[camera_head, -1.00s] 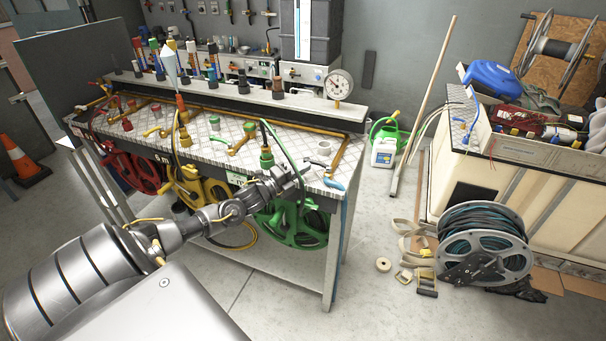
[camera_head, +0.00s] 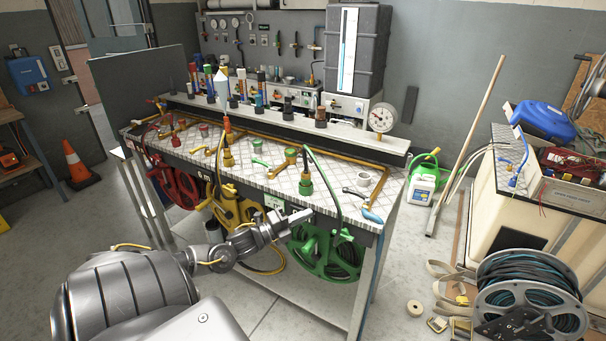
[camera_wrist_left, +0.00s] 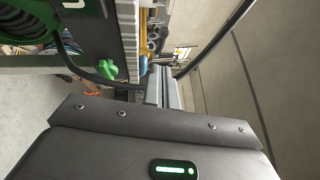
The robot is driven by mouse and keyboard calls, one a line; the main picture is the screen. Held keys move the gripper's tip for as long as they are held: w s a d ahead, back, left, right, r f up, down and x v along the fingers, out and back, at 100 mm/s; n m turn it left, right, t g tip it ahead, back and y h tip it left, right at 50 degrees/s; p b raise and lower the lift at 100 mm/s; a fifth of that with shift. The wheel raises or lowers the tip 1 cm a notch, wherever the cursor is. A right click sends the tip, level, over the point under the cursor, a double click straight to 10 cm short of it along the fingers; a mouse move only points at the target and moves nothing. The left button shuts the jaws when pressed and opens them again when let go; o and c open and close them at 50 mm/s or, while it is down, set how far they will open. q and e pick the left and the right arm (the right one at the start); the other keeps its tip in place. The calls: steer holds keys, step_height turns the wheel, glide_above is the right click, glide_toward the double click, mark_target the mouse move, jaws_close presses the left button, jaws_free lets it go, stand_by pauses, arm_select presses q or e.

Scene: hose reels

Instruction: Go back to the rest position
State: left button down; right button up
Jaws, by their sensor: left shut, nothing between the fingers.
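My left gripper (camera_head: 298,217) is shut and empty. In the head view it is in front of the workbench's front edge, just above the green hose reel (camera_head: 326,252). In the left wrist view the closed fingers (camera_wrist_left: 163,88) point away from the camera, with the green reel (camera_wrist_left: 28,20) at the upper left. A green hose rises from the reel to a green connector (camera_head: 306,186) on the bench top. My right gripper is not in view.
The workbench (camera_head: 262,181) carries several valves, coloured fittings and a pressure gauge (camera_head: 382,117). Yellow (camera_head: 232,208) and red (camera_head: 176,180) reels hang below its front. A large grey reel (camera_head: 530,298) and straps lie on the floor at right. An orange cone (camera_head: 76,164) stands at left.

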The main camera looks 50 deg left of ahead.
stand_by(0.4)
arm_select(q)
steer(key=s+a+f+n+g+y, duration=0.3)
steer(key=a+f+n+y, duration=0.15)
steer(key=f, duration=0.55)
steer(key=s+a+f+n+g+y, duration=0.25)
steer(key=a+f+n, duration=0.35)
steer(key=f, duration=0.5)
steer(key=s+d+f+n+g+y, duration=0.15)
steer(key=s+f+n+g, duration=0.35)
steer(key=s+f, duration=0.9)
steer(key=s+d+f+n+g+h, duration=0.2)
steer(key=s+d+f+n+g, duration=0.3)
steer(key=s+d+f, duration=1.1)
steer(key=s+d+f+g+h, duration=0.1)
steer(key=s+d, duration=0.3)
steer(key=d, duration=0.4)
steer(key=s+d+f+g, duration=0.1)
steer(key=s+d+f, duration=0.2)
steer(key=d, duration=0.6)
steer(key=shift+s+f+h, duration=0.35)
steer(key=shift+s+f, duration=0.05)
steer(key=shift+f, duration=0.2)
